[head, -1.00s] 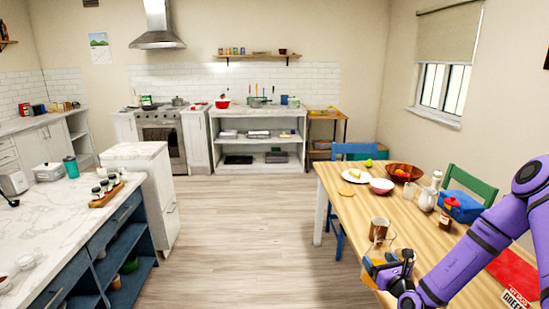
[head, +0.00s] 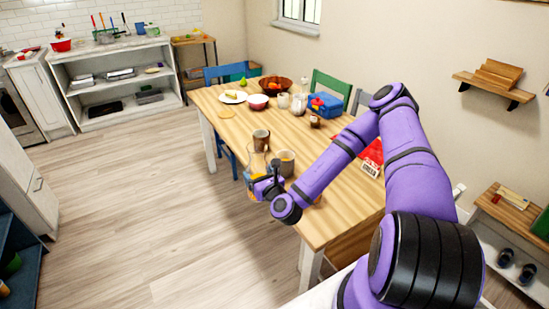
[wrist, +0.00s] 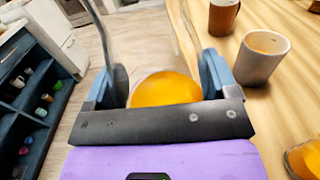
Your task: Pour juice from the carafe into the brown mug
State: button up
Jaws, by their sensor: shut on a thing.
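My gripper (head: 266,186) is shut on the clear glass carafe (head: 257,163), which holds orange juice low down. The carafe looks roughly upright, at the table's left edge. In the wrist view the juice (wrist: 165,90) shows between the fingers (wrist: 163,82). The brown mug (head: 261,140) stands upright on the table just beyond the carafe; it also shows at the top of the wrist view (wrist: 223,16).
A glass-like thing with orange content (wrist: 304,160) is partly cut off at the wrist view's lower right. Farther along the wooden table (head: 228,108) are a bowl of fruit (head: 275,87), a pink-white bowl (head: 258,102) and a blue box (head: 324,105). Left of the table is open floor.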

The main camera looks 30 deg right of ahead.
aim_at(260, 135)
jog(key=i+j, duration=0.7)
jog(key=j, duration=0.2)
jog(key=i+j+z, duration=0.1)
jog(key=i+j, duration=0.25)
jog(key=j, duration=0.1)
